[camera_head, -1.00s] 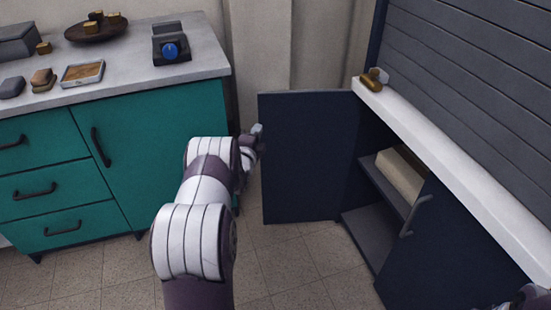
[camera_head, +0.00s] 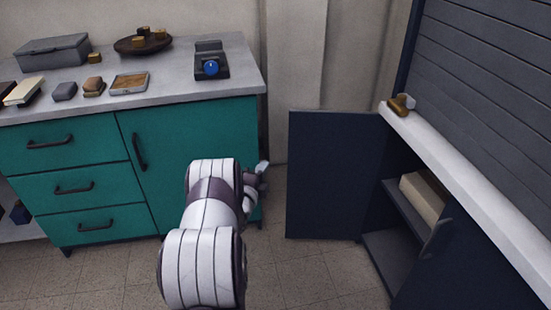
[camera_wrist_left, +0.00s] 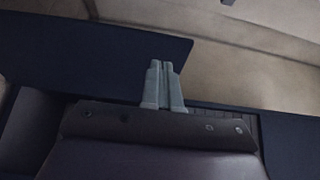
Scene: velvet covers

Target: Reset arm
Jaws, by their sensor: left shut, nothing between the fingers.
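My left arm comes up from the bottom middle in the head view. Its gripper (camera_head: 262,170) is small there, partly hidden behind the wrist, just left of the open dark blue cabinet door (camera_head: 335,175). In the left wrist view the two grey fingers (camera_wrist_left: 163,84) are together with nothing between them. The dark door panel (camera_wrist_left: 110,50) lies behind the fingers there; I cannot tell whether they touch it. My right gripper is not in view.
The dark blue cabinet stands open on the right, with a beige block (camera_head: 424,197) on its shelf (camera_head: 403,207). A teal cabinet (camera_head: 195,150) with a grey top stands left, holding a grey box (camera_head: 52,52), a dark bowl (camera_head: 130,46) and a blue-knobbed device (camera_head: 211,68). Tiled floor lies between.

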